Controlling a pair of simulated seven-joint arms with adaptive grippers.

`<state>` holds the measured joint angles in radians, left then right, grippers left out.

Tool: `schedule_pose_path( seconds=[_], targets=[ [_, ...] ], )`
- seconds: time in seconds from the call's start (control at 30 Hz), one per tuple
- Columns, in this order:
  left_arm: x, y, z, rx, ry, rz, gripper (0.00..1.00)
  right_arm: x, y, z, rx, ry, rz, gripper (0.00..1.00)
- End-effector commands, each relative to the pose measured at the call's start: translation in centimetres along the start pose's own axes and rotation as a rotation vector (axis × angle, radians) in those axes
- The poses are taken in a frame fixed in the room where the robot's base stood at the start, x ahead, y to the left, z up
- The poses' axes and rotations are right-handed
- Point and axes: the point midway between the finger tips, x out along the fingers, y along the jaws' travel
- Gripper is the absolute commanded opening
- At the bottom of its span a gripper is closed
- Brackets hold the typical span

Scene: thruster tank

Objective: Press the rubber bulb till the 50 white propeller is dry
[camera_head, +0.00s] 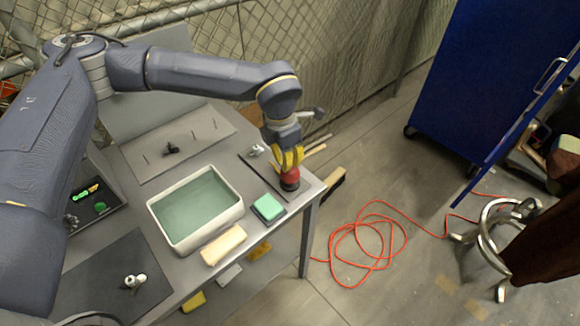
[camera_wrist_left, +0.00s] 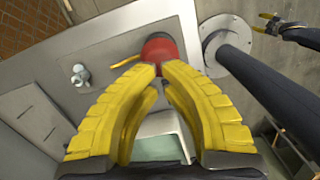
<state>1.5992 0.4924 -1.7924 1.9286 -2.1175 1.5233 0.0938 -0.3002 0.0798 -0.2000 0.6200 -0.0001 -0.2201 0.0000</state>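The red rubber bulb (camera_head: 290,182) stands at the table's right end; it also shows in the left wrist view (camera_wrist_left: 159,48). My left gripper (camera_head: 289,168) points down at the bulb from above. Its yellow fingertips (camera_wrist_left: 160,68) lie close together, overlapping the bulb's near edge in the wrist view; exact contact is hidden. A small white propeller (camera_head: 256,150) lies beside the bulb and shows in the wrist view (camera_wrist_left: 80,75). Another white piece (camera_head: 135,281) sits on the dark mat. No size marking is readable. My right gripper (camera_wrist_left: 265,22) appears only in the wrist view, empty, its tips apart.
A white tank of greenish water (camera_head: 192,247) stands mid-table. A green pad (camera_head: 268,208) and a cream cloth (camera_head: 223,245) lie in front. A grey board (camera_head: 200,130) with pegs and a dark piece is behind. An orange cord (camera_head: 370,250) lies on the floor.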

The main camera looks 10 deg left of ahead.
Motion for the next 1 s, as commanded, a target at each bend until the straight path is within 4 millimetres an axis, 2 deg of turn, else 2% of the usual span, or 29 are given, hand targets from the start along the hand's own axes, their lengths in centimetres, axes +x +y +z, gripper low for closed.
schedule_pose_path(
  seconds=[0.2, 0.73, 1.0],
  targets=[
    [0.9, 0.0, 0.0, 0.000, -0.001, 0.001, 0.00, 0.0, 0.0, 0.0, 0.000, 0.000, 0.000, 0.44],
    [1.2, 0.0, 0.0, 0.000, 0.000, 0.000, 0.00, 0.0, 0.0, 0.0, 0.000, 0.000, 0.000, 0.44],
    [3.0, 0.0, -0.3, 0.000, 0.002, -0.001, 0.00, 0.0, 0.0, 0.0, 0.000, 0.000, 0.000, 0.44]
  ],
)
